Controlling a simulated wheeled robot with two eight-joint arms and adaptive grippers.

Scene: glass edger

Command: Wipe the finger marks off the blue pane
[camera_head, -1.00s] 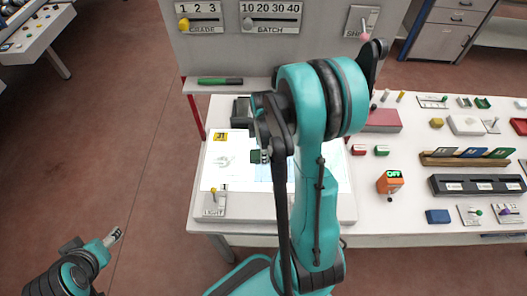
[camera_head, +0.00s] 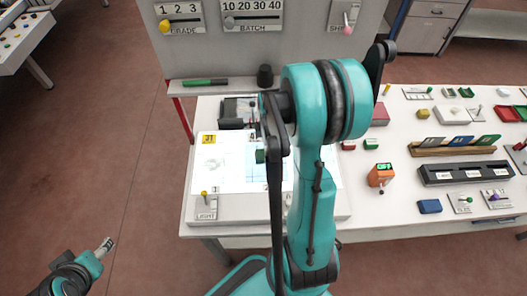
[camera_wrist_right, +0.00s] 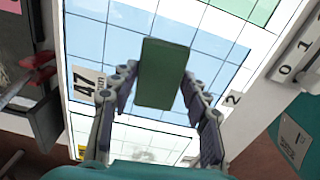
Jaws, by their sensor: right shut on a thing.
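My right gripper (camera_wrist_right: 160,85) is shut on a green block (camera_wrist_right: 163,72), which also shows in the head view (camera_head: 260,156). The block is over the blue pane (camera_wrist_right: 85,42), a gridded pale blue area on the lit table; whether it touches is unclear. In the head view the blue pane (camera_head: 258,173) is partly hidden by my arm. I see no clear finger marks on its visible part. A grey smudge (camera_head: 213,164) shows on the white area beside the yellow tag. My left gripper (camera_head: 106,246) is low at the left, away from the table; its jaws are too small to read.
The lit table has a yellow tag (camera_head: 208,139) and a LIGHT lever (camera_head: 204,204). A shelf behind holds a green-black marker (camera_head: 205,82) and a dark cup (camera_head: 265,75). An orange device (camera_head: 381,175), racks and small blocks crowd the bench at right. The floor at left is open.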

